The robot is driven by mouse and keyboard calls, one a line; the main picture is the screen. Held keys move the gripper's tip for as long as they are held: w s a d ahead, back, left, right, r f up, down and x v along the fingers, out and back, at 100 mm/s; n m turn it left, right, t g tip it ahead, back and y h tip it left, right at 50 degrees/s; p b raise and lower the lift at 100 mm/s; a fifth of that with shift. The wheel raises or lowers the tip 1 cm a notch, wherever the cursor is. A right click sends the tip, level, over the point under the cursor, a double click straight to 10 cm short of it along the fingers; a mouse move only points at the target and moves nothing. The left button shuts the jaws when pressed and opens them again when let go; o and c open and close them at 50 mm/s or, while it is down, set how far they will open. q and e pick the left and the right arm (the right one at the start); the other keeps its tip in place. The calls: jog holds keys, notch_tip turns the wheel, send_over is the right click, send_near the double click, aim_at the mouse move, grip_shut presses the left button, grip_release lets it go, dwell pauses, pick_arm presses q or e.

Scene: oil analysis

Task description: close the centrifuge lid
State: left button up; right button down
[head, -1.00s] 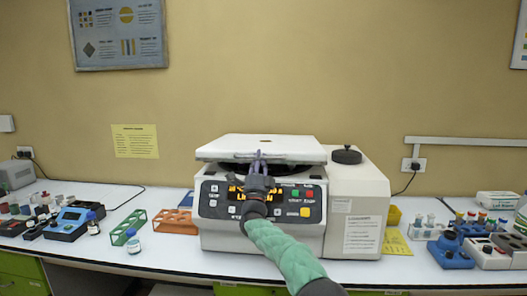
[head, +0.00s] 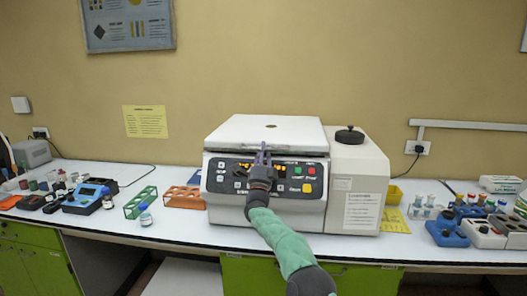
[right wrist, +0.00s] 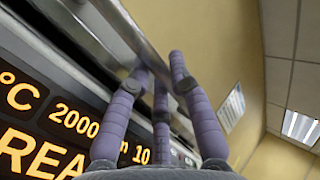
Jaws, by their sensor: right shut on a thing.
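The white centrifuge (head: 340,165) stands on the bench in the head view. The exact contact is partly hidden. My left gripper is not in view.
A green rack (head: 140,202) and an orange rack (head: 184,197) stand left of the centrifuge. A black knob (head: 350,136) sits on its right housing.

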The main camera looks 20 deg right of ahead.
jog(key=shift+w+f, duration=0.15)
jog(key=shift+f, duration=0.25)
jog(key=c, duration=1.1)
grip_release()
jog(key=shift+d, duration=0.1)
jog(key=shift+c, duration=0.2)
jog(key=shift+s+a+f, duration=0.2)
jog(key=shift+s+f, duration=0.05)
jog(key=shift+f, duration=0.1)
jog(key=v, duration=1.1)
jog(key=shift+r, duration=0.15)
jog(key=shift+a, duration=0.1)
